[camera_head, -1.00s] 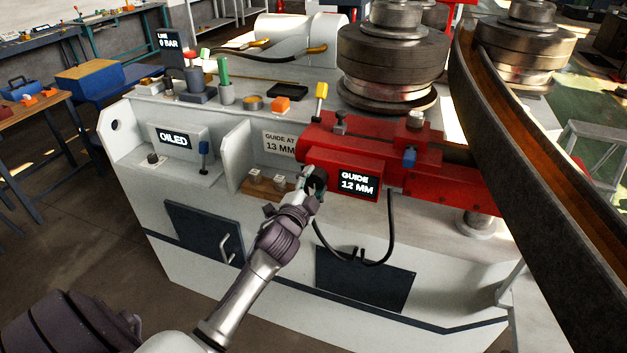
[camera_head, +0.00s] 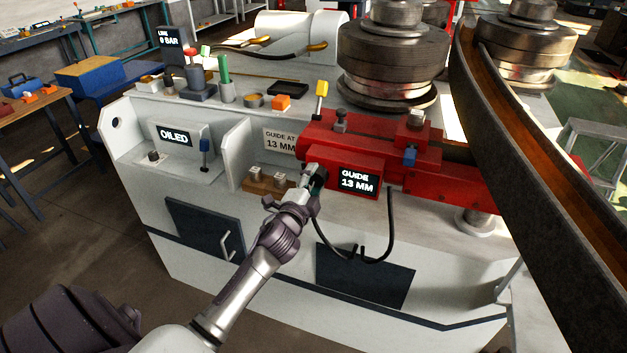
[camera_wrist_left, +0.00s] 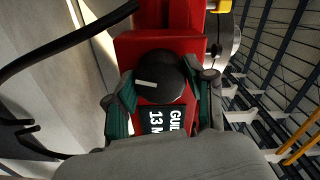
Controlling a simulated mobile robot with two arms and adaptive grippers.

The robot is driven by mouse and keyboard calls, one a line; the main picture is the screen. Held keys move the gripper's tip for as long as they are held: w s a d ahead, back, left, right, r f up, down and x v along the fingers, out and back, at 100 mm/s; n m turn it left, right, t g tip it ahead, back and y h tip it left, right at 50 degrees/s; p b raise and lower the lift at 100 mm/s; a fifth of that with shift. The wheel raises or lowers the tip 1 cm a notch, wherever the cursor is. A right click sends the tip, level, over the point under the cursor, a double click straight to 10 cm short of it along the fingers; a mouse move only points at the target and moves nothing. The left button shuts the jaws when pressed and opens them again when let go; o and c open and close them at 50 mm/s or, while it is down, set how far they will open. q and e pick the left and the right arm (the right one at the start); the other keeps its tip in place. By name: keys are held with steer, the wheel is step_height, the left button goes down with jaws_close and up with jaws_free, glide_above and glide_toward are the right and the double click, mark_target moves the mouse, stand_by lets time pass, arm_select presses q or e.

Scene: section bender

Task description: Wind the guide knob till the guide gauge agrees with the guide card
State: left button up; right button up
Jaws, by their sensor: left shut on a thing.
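The guide gauge (camera_head: 357,181) on the front of the red guide block (camera_head: 325,148) reads "GUIDE 13 MM". The guide card (camera_head: 279,141) behind it reads "GUIDE AT 13 MM", its right edge partly covered by the block. My left gripper (camera_head: 314,182) is at the left end of the block, shut on the guide knob. In the left wrist view the black round guide knob (camera_wrist_left: 160,77) with a white mark sits between the green-padded fingers of my left gripper (camera_wrist_left: 163,98). The gauge (camera_wrist_left: 166,119) shows sideways there, partly covered. My right gripper is not in view.
A wooden piece with two small blocks (camera_head: 268,183) lies left of my gripper. The steel rollers (camera_head: 392,60) and long curved beam (camera_head: 520,160) stand to the right. An "OILED" sign (camera_head: 174,136) is at left.

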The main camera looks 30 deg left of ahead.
arm_select(q)
steer(key=o, duration=1.2)
steer(key=shift+c, duration=0.2)
steer(key=shift+s, duration=0.1)
steer(key=v, duration=1.1)
steer(key=shift+s, duration=0.4)
steer(key=s+d+f+n+g+h, duration=0.1)
steer(key=s+d+f+n+g, duration=0.15)
steer(key=f, duration=1.05)
steer(key=s+d+f+n+g+h+b, duration=0.1)
steer(key=s+f+g, duration=0.25)
steer(key=f, duration=0.85)
steer(key=s+d+f+n+g+h, duration=0.15)
steer(key=s+f, duration=0.25)
steer(key=f, duration=0.9)
steer(key=s+d+f+n+g, duration=0.1)
steer(key=s+d+f+g, duration=0.1)
steer(key=s+f, duration=0.4)
steer(key=s+d+f+n+g, duration=0.2)
steer(key=s+f+g, duration=0.2)
steer(key=s, duration=1)
steer(key=s+d+f+n+g, duration=0.2)
steer(key=s+f+g, duration=0.1)
steer(key=s+f, duration=0.6)
steer(key=shift+s+d+f+h+b, duration=0.3)
steer(key=shift+s+f+h+b, duration=0.15)
steer(key=shift+s, duration=0.45)
